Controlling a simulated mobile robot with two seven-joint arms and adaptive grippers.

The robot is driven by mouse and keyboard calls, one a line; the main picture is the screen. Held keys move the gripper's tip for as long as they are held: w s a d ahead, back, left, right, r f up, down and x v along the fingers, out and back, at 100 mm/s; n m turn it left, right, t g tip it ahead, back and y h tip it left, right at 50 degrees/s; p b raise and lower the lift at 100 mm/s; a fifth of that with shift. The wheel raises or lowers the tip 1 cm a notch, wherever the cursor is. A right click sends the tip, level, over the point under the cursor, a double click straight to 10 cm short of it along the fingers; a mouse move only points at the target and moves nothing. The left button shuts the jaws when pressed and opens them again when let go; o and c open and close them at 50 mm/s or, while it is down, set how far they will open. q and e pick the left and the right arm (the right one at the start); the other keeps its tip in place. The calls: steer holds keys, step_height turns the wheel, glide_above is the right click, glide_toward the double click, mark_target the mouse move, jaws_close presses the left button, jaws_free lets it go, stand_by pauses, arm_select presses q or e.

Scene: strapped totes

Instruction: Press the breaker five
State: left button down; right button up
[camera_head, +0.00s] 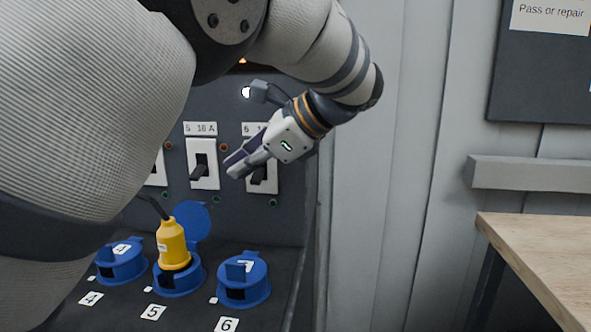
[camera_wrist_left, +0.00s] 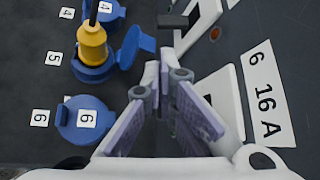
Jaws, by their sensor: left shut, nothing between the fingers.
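Breaker five (camera_head: 203,165) is a white plate with a black lever on the dark panel, under the label "5 16 A" (camera_head: 200,128). Its lever appears tilted downward. Part of its plate (camera_wrist_left: 207,16) shows at the top of the left wrist view. My left gripper (camera_head: 232,168) is shut and empty, right of breaker five and in front of breaker six (camera_head: 264,184), which it partly hides. In the left wrist view the closed fingertips (camera_wrist_left: 165,78) point toward breaker five's side; I cannot tell whether they touch anything. My right gripper is not in view.
Below the panel are blue sockets numbered 4 (camera_head: 121,265), 5 and 6 (camera_head: 244,284). A yellow plug (camera_head: 173,243) with a black cable stands in socket 5, its blue lid open behind it. A wooden table (camera_head: 540,250) is at the right. My left arm covers the upper left.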

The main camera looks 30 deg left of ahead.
mark_target(198, 173)
arm_select(q)
steer(key=x, duration=0.8)
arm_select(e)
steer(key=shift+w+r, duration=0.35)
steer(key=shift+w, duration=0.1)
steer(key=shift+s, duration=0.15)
